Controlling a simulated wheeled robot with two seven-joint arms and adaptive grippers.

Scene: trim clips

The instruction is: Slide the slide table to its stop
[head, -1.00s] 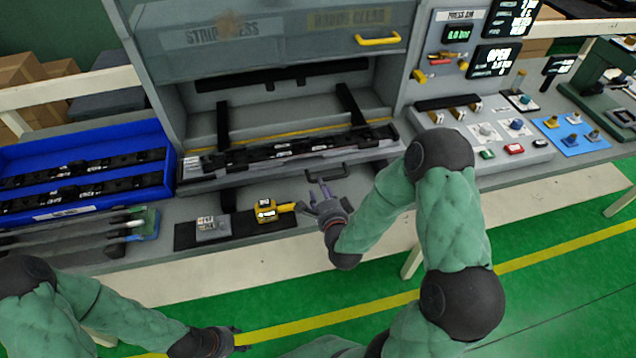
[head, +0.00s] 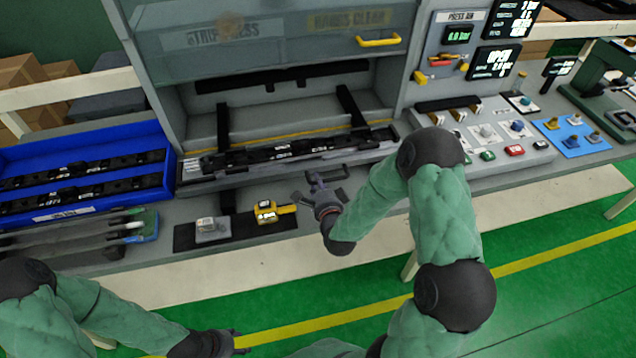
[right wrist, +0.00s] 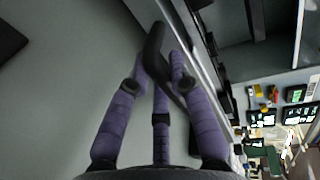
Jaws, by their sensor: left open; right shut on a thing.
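The slide table (head: 215,182) is a grey tray in the mouth of the press, with a long black strip carrying small parts on it. Its dark handle (head: 332,174) sticks out at the front edge. My right gripper (head: 312,183) is at this handle. In the right wrist view its purple fingers (right wrist: 160,82) are shut around the black handle bar (right wrist: 154,42), partly hiding it. My left gripper (head: 240,342) is open and empty, low over the green floor, away from the bench.
The press guard (head: 270,45) with a yellow handle is raised above the table. A blue bin (head: 85,212) with black strips stands left. A yellow tool (head: 268,211) and a grey block (head: 211,229) lie on a dark mat in front. A button panel (head: 495,145) is at right.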

